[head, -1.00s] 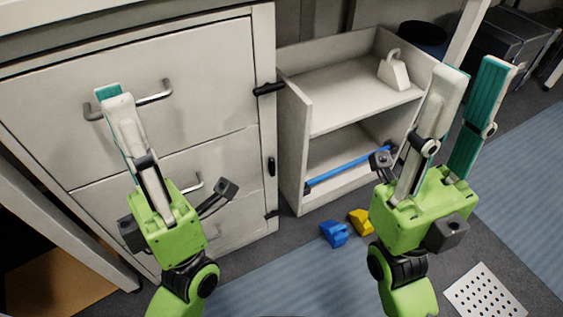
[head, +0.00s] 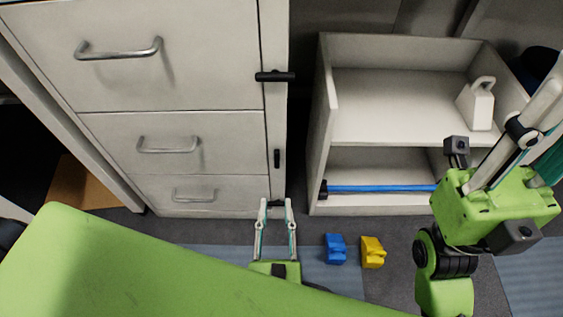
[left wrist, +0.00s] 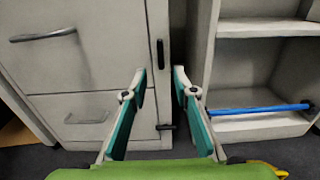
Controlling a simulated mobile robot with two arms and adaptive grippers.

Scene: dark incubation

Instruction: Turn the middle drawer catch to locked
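The drawer cabinet (head: 180,95) stands at the left with three drawers, all closed. On its right post are three black catches. The middle catch (head: 277,158) is upright; it also shows upright in the left wrist view (left wrist: 160,54). The top catch (head: 275,76) and the bottom catch (head: 277,202) lie crosswise. My left gripper (head: 276,203) is open and empty, its fingertips pointing at the cabinet post, below the middle catch in the head view. I cannot tell the gap to the post. My right gripper (head: 537,135) is open at the right, its fingertips partly cut off by the frame.
A white shelf unit (head: 322,120) stands right of the cabinet, with a white weight-like object (head: 480,105) and a blue bar (head: 380,188). A blue block (head: 335,248) and a yellow block (head: 372,252) lie on the floor. A table leg (head: 80,140) is at the left.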

